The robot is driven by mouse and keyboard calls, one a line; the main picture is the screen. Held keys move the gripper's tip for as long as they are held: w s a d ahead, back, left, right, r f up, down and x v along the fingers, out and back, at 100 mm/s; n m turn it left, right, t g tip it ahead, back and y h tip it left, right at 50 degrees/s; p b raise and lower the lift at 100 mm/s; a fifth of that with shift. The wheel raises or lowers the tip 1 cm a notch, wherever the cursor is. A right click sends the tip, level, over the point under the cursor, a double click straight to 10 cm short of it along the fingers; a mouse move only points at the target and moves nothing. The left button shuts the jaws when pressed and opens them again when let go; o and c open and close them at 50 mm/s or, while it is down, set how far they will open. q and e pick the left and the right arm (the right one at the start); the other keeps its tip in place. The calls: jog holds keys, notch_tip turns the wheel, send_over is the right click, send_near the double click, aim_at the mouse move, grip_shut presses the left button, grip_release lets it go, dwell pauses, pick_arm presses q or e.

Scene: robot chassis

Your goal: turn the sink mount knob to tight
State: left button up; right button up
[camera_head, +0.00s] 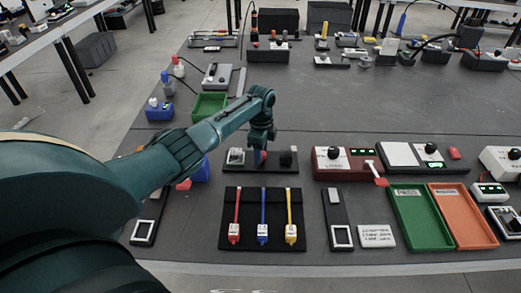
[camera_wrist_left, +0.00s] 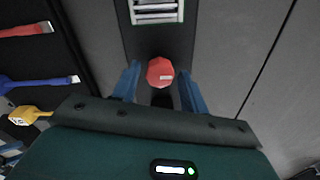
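The sink mount is a dark plate (camera_head: 273,169) on the table in the middle of the head view. My left gripper (camera_head: 262,155) is above the plate and partly hides the red knob. In the left wrist view its two blue fingers (camera_wrist_left: 159,76) are open on either side of the red knob, with a visible gap on each side. My right gripper is not in view.
A black board (camera_head: 249,203) with red, blue and yellow tools lies in front of the mount. A dark red box (camera_head: 330,172) with a knob and lever stands to the right. Green (camera_head: 427,243) and orange (camera_head: 490,242) trays lie farther right.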

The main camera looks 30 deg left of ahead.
pick_arm(q)
jog(key=shift+o, duration=0.7)
notch_tip(320, 180, up, 13)
jog(key=shift+s, duration=0.1)
dwell(0.5)
